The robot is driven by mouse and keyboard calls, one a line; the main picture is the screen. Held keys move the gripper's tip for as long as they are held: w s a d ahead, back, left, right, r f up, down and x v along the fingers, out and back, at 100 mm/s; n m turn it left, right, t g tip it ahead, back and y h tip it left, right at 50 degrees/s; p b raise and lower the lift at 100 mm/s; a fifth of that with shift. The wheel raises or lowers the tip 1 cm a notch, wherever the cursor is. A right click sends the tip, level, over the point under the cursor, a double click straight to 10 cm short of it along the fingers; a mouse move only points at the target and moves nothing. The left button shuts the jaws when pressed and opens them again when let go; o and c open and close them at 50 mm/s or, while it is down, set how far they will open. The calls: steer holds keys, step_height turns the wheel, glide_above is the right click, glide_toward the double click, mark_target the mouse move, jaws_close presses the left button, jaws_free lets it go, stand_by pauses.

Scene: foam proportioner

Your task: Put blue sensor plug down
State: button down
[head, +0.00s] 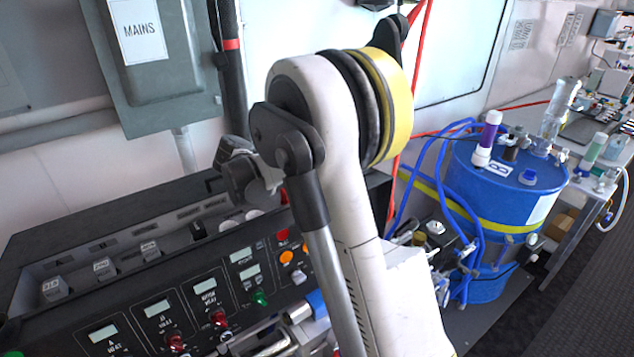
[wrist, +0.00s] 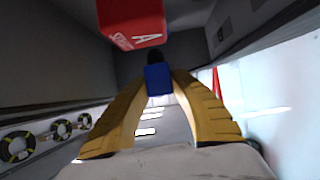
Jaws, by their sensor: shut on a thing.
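In the wrist view, my gripper (wrist: 158,82) is shut on the blue sensor plug (wrist: 158,78). The two yellow fingers close in on the plug's sides. A dark round end shows just beyond the blue body. A red block (wrist: 132,22) marked "A" hangs close in the upper part of the wrist view, above and left of the plug, with a gap between them in the picture. In the head view my own arm fills the middle, and I cannot make out the plug or the fingertips there.
Several round ringed fittings (wrist: 62,130) line the left of the wrist view. In the head view, a black control panel (head: 160,300) with displays and knobs lies left of my arm. A blue drum (head: 515,185) with hoses stands at right. A grey MAINS box (head: 160,60) hangs on the wall.

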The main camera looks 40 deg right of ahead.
step_height(320, 180, down, 3)
steer(key=shift+r, duration=0.2)
steer(key=shift+f, duration=0.4)
steer(key=c, duration=1.2)
jaws_free()
steer(key=v, duration=1.2)
steer(key=shift+r, duration=0.15)
